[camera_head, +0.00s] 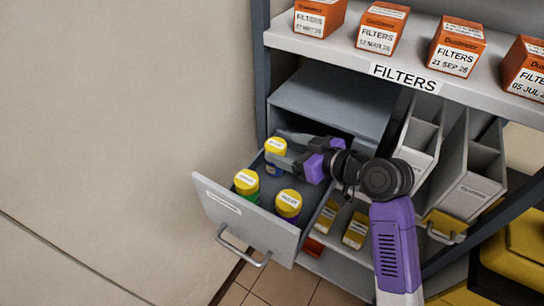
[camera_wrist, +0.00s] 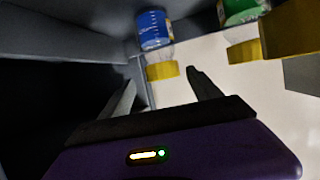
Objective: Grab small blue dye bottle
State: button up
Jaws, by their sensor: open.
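The small blue dye bottle (camera_head: 275,171) stands in the open drawer (camera_head: 245,222), at its back left, with a yellow cap (camera_head: 275,146). In the wrist view its blue body (camera_wrist: 153,30) shows beyond its yellow cap (camera_wrist: 162,71). My gripper (camera_head: 274,147) is open, with its fingers on either side of the cap in the head view. In the wrist view my gripper (camera_wrist: 160,80) has the cap at about its fingertips, between them. I cannot tell whether either finger touches it.
A green bottle (camera_head: 247,195) and a purple bottle (camera_head: 288,214), both yellow-capped, stand close by in the drawer. The cabinet top (camera_head: 335,98) is just behind my gripper. Grey file holders (camera_head: 470,180) stand to the right. Orange filter boxes (camera_head: 455,47) sit on the shelf above.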

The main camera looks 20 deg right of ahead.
aim_at(269, 144)
jog(key=x, duration=0.3)
jog(key=p+x, duration=0.1)
jog(key=x, duration=0.2)
jog(key=shift+w+a+f, duration=0.1)
jog(key=shift+a+f, duration=0.05)
jog(key=shift+a, duration=0.15)
jog(key=c, duration=1.6)
